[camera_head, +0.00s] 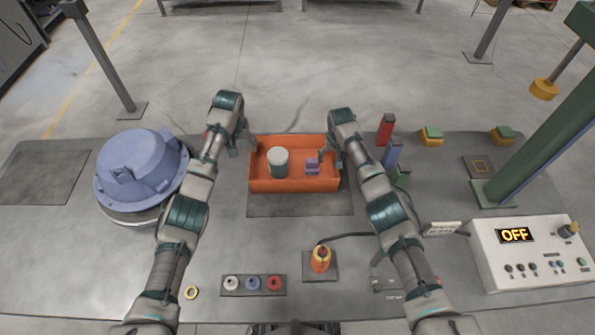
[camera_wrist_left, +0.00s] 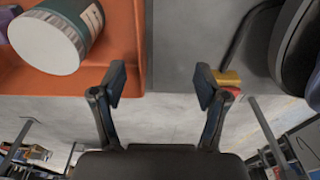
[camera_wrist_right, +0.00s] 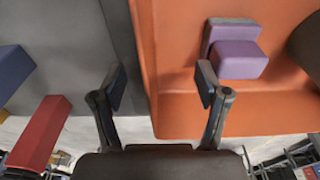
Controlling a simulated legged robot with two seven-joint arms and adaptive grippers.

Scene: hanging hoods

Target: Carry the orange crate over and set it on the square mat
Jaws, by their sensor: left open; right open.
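The orange crate (camera_head: 293,186) stands in the middle of the work surface, holding a grey-green can (camera_head: 278,162) and a purple block (camera_head: 312,166). My left gripper (camera_head: 249,143) is open at the crate's left end. In the left wrist view, the crate's wall (camera_wrist_left: 139,45) lies between its fingers (camera_wrist_left: 161,84). My right gripper (camera_head: 327,156) is open at the right end. In the right wrist view, the wall (camera_wrist_right: 150,60) lies between its fingers (camera_wrist_right: 161,84). One dark mat (camera_head: 300,206) shows at the crate's front; another (camera_head: 40,177) lies at the far left.
A blue round housing (camera_head: 140,170) stands between the left mat and my left arm. Red (camera_head: 386,128) and blue (camera_head: 392,153) blocks stand close right of the crate. A green post (camera_head: 540,140) and a control box reading OFF (camera_head: 530,255) are at the right.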

